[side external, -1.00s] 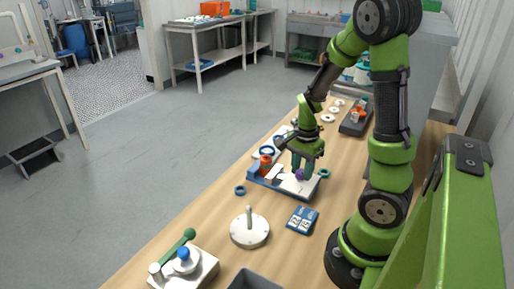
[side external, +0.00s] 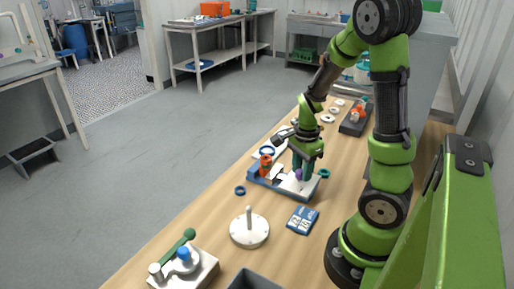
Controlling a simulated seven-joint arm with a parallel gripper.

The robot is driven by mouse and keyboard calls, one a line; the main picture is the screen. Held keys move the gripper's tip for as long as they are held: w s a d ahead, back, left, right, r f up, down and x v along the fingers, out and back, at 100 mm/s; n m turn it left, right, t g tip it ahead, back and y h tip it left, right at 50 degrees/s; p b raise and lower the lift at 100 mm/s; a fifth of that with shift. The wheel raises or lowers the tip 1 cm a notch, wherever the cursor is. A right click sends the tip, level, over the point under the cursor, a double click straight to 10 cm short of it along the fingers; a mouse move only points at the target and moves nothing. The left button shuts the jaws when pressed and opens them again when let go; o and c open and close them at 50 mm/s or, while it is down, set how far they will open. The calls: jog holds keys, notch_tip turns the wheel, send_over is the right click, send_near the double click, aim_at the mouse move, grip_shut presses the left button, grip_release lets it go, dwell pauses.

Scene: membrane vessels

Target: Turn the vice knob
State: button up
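The vice (side external: 265,181) is a low blue and white fixture on the wooden bench, below my gripper. Its small purple knob (side external: 299,174) is at the right part of the fixture and is partly hidden by my fingers. My gripper (side external: 302,174) points down with its teal fingers at the knob. One finger overlaps the other in this view, so I cannot tell whether they press on the knob or stand around it. An orange-red part (side external: 265,162) stands at the vice's left end.
A white disc with an upright peg (side external: 249,230), a blue card with white markings (side external: 302,220) and a blue ring (side external: 240,190) lie in front of the vice. A teal ring (side external: 324,173) is close on its right. A green-handled device (side external: 187,262) stands at front left.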

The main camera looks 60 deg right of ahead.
aim_at(301, 171)
jog(key=o, duration=0.4)
notch_tip(301, 171, up, 17)
jog(key=shift+f, duration=0.1)
dwell(0.4)
jog(key=a+n+t, duration=0.2)
jog(key=a+n, duration=0.4)
jog(key=a+r+n+t+y, duration=0.1)
jog(key=a+n+t, duration=0.1)
jog(key=a+n, duration=0.5)
jog(key=w+a+r+n+t+y, duration=0.1)
jog(key=a+n+t, duration=0.2)
jog(key=a+n, duration=0.3)
jog(key=shift+w+a+r, duration=0.1)
jog(key=shift+a, duration=0.15)
